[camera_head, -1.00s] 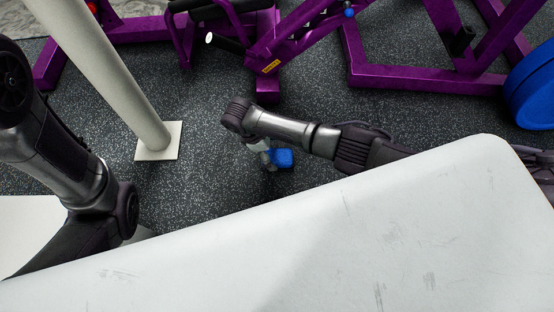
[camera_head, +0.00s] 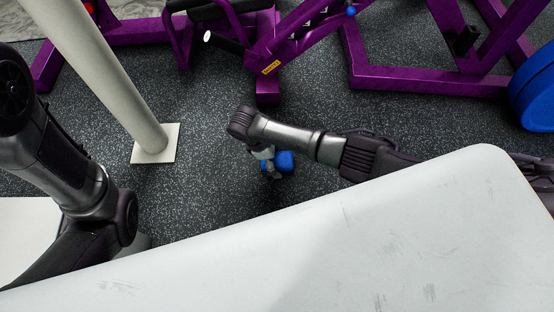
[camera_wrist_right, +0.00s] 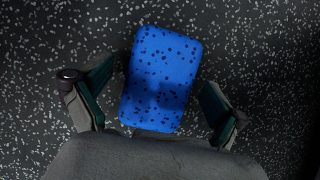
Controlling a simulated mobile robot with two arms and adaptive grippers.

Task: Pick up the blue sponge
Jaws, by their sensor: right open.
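The blue sponge (camera_head: 286,162) lies on the dark speckled floor, partly covered by my right gripper in the head view. In the right wrist view the sponge (camera_wrist_right: 160,79) is a blue block with dark spots, slightly tilted in the picture. My right gripper (camera_head: 273,170) points down at it. In the wrist view its two fingers (camera_wrist_right: 152,100) are spread apart, one on each side of the sponge, with gaps between fingers and sponge. The gripper is open and empty. My left arm shows at the left of the head view, but its gripper is out of sight.
A large white surface (camera_head: 330,245) fills the near part of the head view. A pale post on a square foot (camera_head: 155,150) stands at left. Purple gym frames (camera_head: 420,77) and a blue round weight (camera_head: 535,90) are behind. Floor around the sponge is clear.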

